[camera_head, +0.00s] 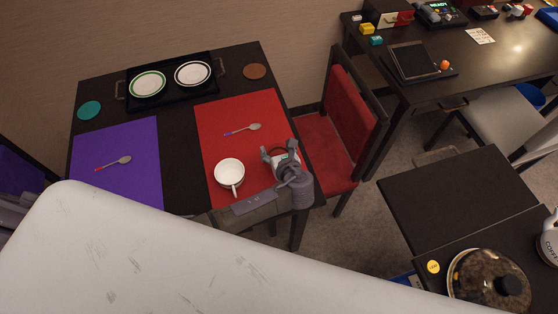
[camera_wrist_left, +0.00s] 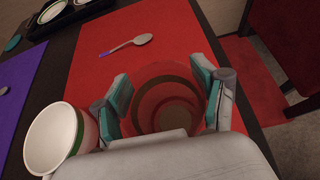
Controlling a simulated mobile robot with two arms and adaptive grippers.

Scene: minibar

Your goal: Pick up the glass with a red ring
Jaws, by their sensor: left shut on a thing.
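In the left wrist view, a see-through glass (camera_wrist_left: 166,104) stands between the teal pads of my left gripper (camera_wrist_left: 168,98), over the red mat (camera_wrist_left: 95,62). Curved rings show in it, but the red behind makes their colour hard to tell. My left gripper is shut on this glass. In the head view the left gripper (camera_head: 281,158) is at the right side of the red mat (camera_head: 240,110), and it mostly hides the glass. I cannot tell whether the glass touches the mat. My right gripper is not in view.
A white cup (camera_head: 229,173) is close to the left of the gripper. A spoon (camera_head: 243,129) lies on the red mat. A black tray (camera_head: 170,100) with two plates is at the back. A red chair (camera_head: 340,130) stands right of the table.

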